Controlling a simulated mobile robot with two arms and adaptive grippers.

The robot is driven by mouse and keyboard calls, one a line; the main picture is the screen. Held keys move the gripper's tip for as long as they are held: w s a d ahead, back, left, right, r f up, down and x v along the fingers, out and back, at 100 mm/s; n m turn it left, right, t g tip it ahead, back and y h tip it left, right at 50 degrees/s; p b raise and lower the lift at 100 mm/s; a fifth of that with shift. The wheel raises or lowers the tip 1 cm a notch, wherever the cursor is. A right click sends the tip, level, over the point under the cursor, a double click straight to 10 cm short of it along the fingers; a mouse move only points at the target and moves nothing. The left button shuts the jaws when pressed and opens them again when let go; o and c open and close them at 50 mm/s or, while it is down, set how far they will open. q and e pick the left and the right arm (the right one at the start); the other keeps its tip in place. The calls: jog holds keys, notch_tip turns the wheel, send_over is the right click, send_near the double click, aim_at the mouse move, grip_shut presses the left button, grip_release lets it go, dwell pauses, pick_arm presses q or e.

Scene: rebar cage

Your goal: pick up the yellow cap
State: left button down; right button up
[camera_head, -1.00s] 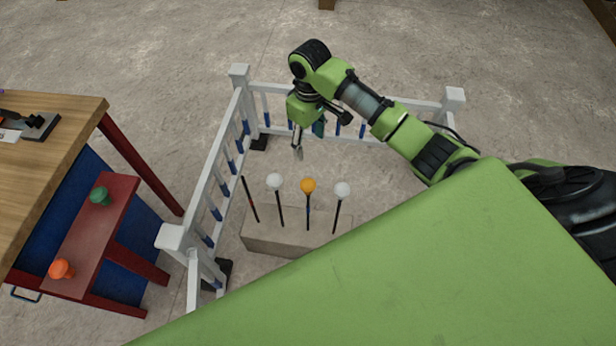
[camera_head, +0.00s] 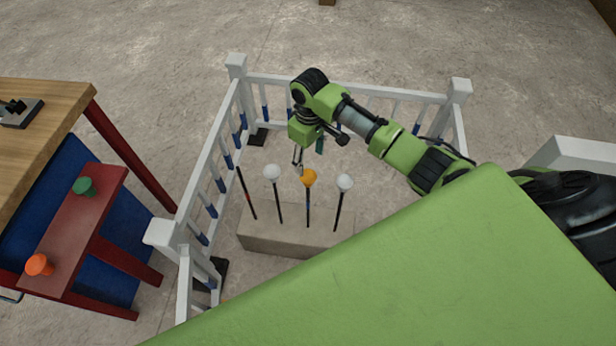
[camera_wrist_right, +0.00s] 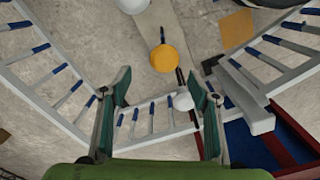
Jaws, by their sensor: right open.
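The yellow cap (camera_head: 308,178) sits on top of an upright dark bar, between two white-capped bars. In the right wrist view the yellow cap (camera_wrist_right: 165,58) lies ahead of the fingers, near the middle. My right gripper (camera_head: 298,161) is just behind and left of the cap in the head view, pointing down. Its two green fingers (camera_wrist_right: 157,90) are spread wide with nothing held between them. Whether a finger touches the cap I cannot tell. My left gripper is not in view.
White caps (camera_head: 272,172) (camera_head: 344,183) stand close on both sides, with a bare bar (camera_head: 246,194) further left. The bars rise from a concrete block (camera_head: 290,238). A white railing (camera_head: 208,160) surrounds them. A red bench (camera_head: 75,225) holds green (camera_head: 84,186) and orange (camera_head: 39,265) caps.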

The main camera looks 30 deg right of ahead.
aim_at(308, 173)
notch_tip(308, 173, down, 3)
jog(key=shift+r, duration=0.15)
jog(key=f, duration=0.5)
jog(key=shift+s+a, duration=0.1)
jog(key=shift+a, duration=0.25)
jog(key=c, duration=0.9)
